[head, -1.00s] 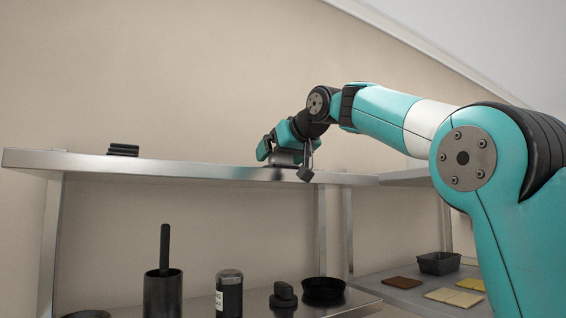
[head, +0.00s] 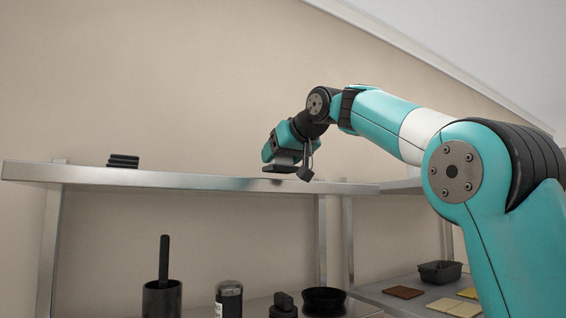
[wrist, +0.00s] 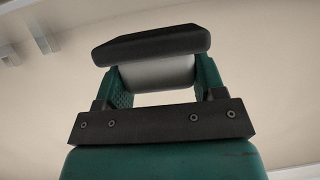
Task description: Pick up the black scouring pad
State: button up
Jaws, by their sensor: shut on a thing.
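My gripper (head: 284,157) is shut on the black scouring pad (head: 280,168), a dark flat slab with a pale grey grip part above it. The jaws clamp the pale part, and the dark slab hangs below them, just above the top shelf (head: 190,180). In the wrist view the black slab of the scouring pad (wrist: 152,45) lies across the fingertips of my gripper (wrist: 157,75), with the pale part between the two fingers.
A stack of dark flat pieces (head: 123,161) sits at the left of the top shelf. Below stand a dark holder with a handle (head: 163,295), a bottle (head: 229,298), a dark knobbed item (head: 283,303) and a black bowl (head: 323,300). At right are a black tray (head: 440,271) and flat pads (head: 404,292).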

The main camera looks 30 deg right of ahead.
notch_tip(320, 180, up, 18)
jog(key=p, duration=1.4)
jog(key=shift+f, duration=0.1)
jog(key=shift+o, duration=1.4)
jog(key=c, duration=0.4)
jog(key=shift+o, duration=0.2)
